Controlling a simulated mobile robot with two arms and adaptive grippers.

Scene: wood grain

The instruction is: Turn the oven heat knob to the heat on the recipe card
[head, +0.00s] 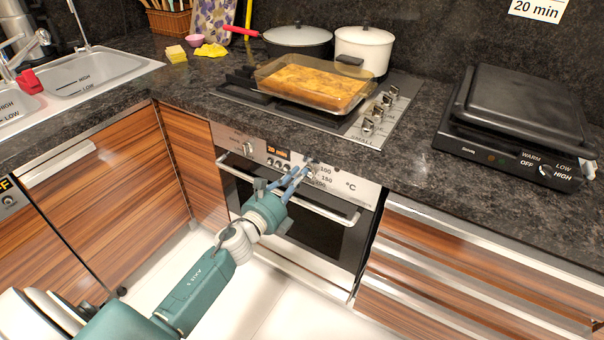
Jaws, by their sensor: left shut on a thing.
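The oven (300,225) is built in under the counter, with a steel control panel and a door handle. Its heat knob (312,164) is on the right part of the panel, beside the marks 100, 150, 200 and °C. My left gripper (302,171) reaches up from the lower left and is shut on this knob. The fingers cover much of the knob, so I cannot tell its pointer's setting. The recipe card (539,9) is on the back wall at the upper right, cut by the picture edge. Only "20 min" reads on it; no heat shows. My right gripper is out of view.
Another oven knob (248,149) and a lit display (277,153) are left of the heat knob. A baking dish (312,82) of food sits on the hob above, near two pots. A black grill (520,115) stands right. The sink (85,78) is left.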

